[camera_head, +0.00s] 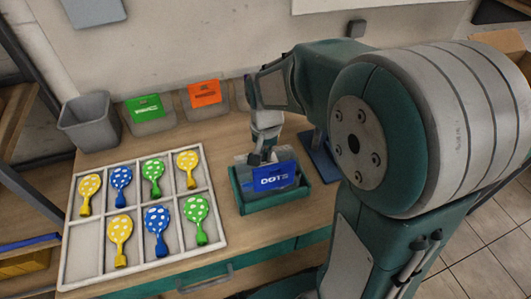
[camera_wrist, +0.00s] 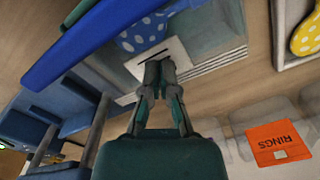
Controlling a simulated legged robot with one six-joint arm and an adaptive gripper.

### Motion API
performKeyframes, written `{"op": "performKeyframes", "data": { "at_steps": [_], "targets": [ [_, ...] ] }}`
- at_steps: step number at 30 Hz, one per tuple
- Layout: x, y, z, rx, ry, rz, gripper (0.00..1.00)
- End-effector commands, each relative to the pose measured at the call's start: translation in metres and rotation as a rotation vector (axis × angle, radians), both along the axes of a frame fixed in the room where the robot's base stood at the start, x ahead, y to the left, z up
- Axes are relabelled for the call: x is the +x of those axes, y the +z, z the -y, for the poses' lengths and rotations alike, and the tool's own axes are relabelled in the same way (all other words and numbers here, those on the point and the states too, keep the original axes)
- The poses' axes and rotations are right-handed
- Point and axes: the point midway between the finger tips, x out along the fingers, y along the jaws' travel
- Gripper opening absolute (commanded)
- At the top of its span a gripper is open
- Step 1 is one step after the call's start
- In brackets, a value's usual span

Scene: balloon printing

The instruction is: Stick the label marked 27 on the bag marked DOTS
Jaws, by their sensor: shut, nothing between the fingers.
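The bag marked DOTS (camera_head: 272,178) has a blue header and stands in a teal box (camera_head: 275,200) on the table. In the wrist view its blue header (camera_wrist: 95,38) is at the upper left, with a blue dotted balloon (camera_wrist: 143,33) behind clear film. A white label (camera_wrist: 168,54) with a dark mark lies by the balloon, apparently on the bag; I cannot read its number. My gripper (camera_wrist: 160,66) is shut with nothing between its fingers. Its tips are at the label's near edge; I cannot tell whether they touch. In the head view my gripper (camera_head: 262,157) is just behind the header.
A white divided tray (camera_head: 65,245) with several dotted balloons lies left. A grey bin (camera_head: 90,122), a green-topped bag (camera_head: 145,107) and an orange-topped bag (camera_head: 204,93) stand along the wall. The orange one reads RINGS (camera_wrist: 280,143) in the wrist view. A dark blue stand (camera_head: 322,160) is right of the box.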

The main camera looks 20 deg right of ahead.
Motion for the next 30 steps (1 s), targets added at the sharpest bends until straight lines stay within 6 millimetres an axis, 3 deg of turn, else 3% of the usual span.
{"op": "performKeyframes", "data": {
  "at_steps": [5, 30],
  "targets": [
    [-0.001, 0.001, 0.0, 0.0, 0.0, -0.006, 0.0],
    [0.0, 0.052, 0.0, 0.0, 0.0, -0.001, 0.0]
  ]
}}
